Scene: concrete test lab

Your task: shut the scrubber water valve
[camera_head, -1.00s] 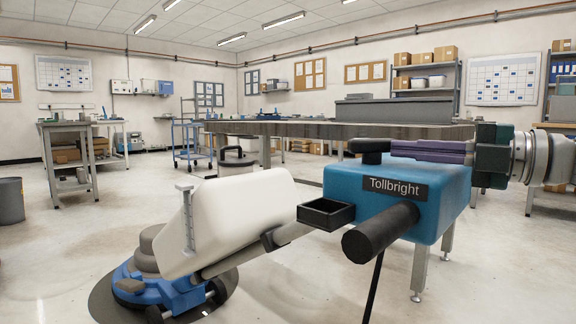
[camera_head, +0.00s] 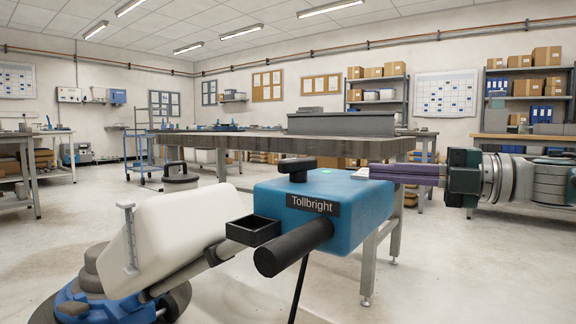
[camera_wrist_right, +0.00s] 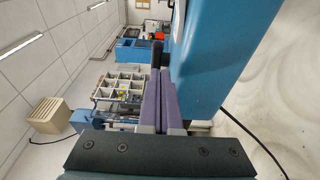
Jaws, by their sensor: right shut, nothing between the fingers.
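The floor scrubber has a blue head box (camera_head: 345,205) labelled Tollbright, a white tank (camera_head: 165,245) and a blue base (camera_head: 95,305) at lower left. A black knob (camera_head: 297,165) stands on top of the box; whether it is the water valve I cannot tell. My right gripper (camera_head: 374,173) comes in from the right, its purple fingers shut and empty over the box's right edge, apart from the knob. In the right wrist view, the fingers (camera_wrist_right: 158,98) run alongside the blue box (camera_wrist_right: 215,60). My left gripper is out of view.
A green light (camera_head: 326,171) shows on the box top, with a pale patch near my fingertips. A black handle grip (camera_head: 292,248) and a small open black tray (camera_head: 252,230) stick out in front. A long workbench (camera_head: 260,141) stands behind. The floor at left is mostly clear.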

